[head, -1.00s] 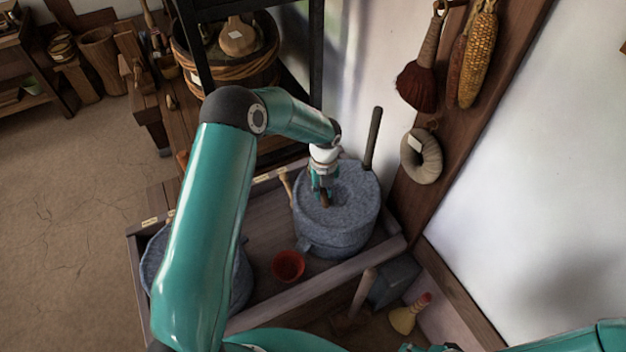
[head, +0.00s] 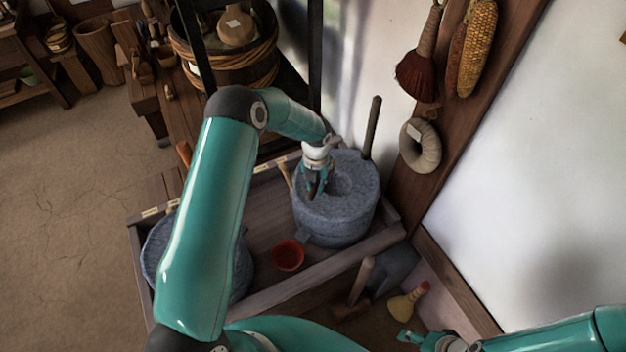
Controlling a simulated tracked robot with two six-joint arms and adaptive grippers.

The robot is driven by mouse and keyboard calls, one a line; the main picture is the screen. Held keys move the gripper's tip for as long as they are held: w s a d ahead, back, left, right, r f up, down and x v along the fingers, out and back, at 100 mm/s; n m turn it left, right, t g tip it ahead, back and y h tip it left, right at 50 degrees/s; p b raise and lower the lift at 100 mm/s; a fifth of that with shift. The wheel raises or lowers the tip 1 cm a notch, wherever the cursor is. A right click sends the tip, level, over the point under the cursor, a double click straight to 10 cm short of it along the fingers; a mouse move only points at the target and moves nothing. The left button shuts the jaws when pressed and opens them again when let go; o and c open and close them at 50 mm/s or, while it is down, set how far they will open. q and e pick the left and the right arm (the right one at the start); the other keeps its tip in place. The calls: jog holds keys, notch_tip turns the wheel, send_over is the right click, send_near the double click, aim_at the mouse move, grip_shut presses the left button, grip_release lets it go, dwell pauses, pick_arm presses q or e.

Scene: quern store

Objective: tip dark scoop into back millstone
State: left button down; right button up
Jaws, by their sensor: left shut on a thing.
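The back millstone (head: 338,222) is a grey round stone with a hollow in its top and an upright dark handle (head: 373,128) at its right rear. My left gripper (head: 315,186) is over the left part of its top, beside the hollow. It is shut on the dark scoop (head: 313,189), of which only a small brown part shows between the fingers. I cannot tell whether the scoop touches the stone or what is in it. My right gripper (head: 408,337) is low at the right, away from the millstones, and its jaw state is unclear.
A second grey millstone (head: 157,256) is partly hidden behind my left arm. A red bowl (head: 288,256) sits in the wooden trough (head: 262,212) between the stones. Corn and a ring hang on the right post.

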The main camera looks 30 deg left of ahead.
pick_arm(q)
jog(key=shift+f+b, duration=0.95)
jog(key=shift+f, duration=1.15)
jog(key=shift+d+r+y+b, duration=0.15)
jog(key=shift+y+b, duration=0.75)
jog(key=shift+b, duration=0.25)
jog(key=shift+r, duration=0.2)
jog(key=shift+a+r+h+p, duration=0.15)
jog(key=shift+h+p, duration=0.25)
jog(key=shift+p, duration=0.5)
jog(key=shift+a+h+p, duration=0.1)
jog(key=shift+h+p, duration=0.3)
jog(key=shift+f+b, duration=0.5)
jog(key=shift+b, duration=0.15)
jog(key=shift+d+r+y+b, duration=0.15)
jog(key=shift+d+y+b, duration=0.05)
jog(key=shift+y+b, duration=0.5)
jog(key=shift+w+r, duration=0.1)
jog(key=shift+a+r, duration=0.1)
jog(key=shift+r, duration=0.05)
